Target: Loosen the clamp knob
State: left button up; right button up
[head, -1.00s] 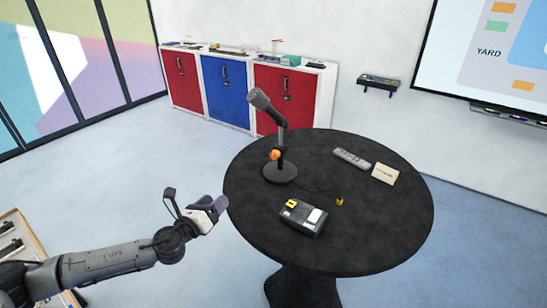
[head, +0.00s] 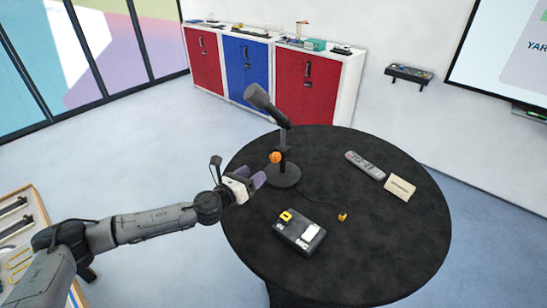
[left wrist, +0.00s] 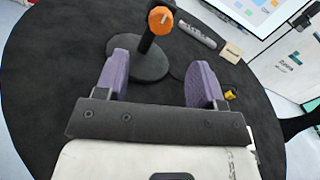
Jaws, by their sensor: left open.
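The knob also shows at the top of the left wrist view (left wrist: 160,20), beyond the fingers. My left gripper (head: 252,183) is open, with purple fingers, at the table's left edge, beside the microphone base and below knob height. In the left wrist view its fingers (left wrist: 158,82) stand wide apart with nothing between them touching. The knob is clear of both fingers. My right gripper is not in view.
The black table (head: 370,250) also holds a black box device (head: 299,232), a small yellow piece (head: 343,217), a grey remote (head: 365,165) and a beige card (head: 400,188). A cable runs from the microphone base. Red and blue cabinets (head: 247,70) stand against the wall.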

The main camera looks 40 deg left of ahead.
aim_at(273, 159)
pick_arm(q)
jog(key=w+p, duration=0.1)
jog(key=w, duration=0.8)
jog(key=shift+w+d, duration=0.15)
jog(key=shift+w, duration=0.25)
jog(key=c, duration=0.9)
jog(key=shift+c, duration=0.2)
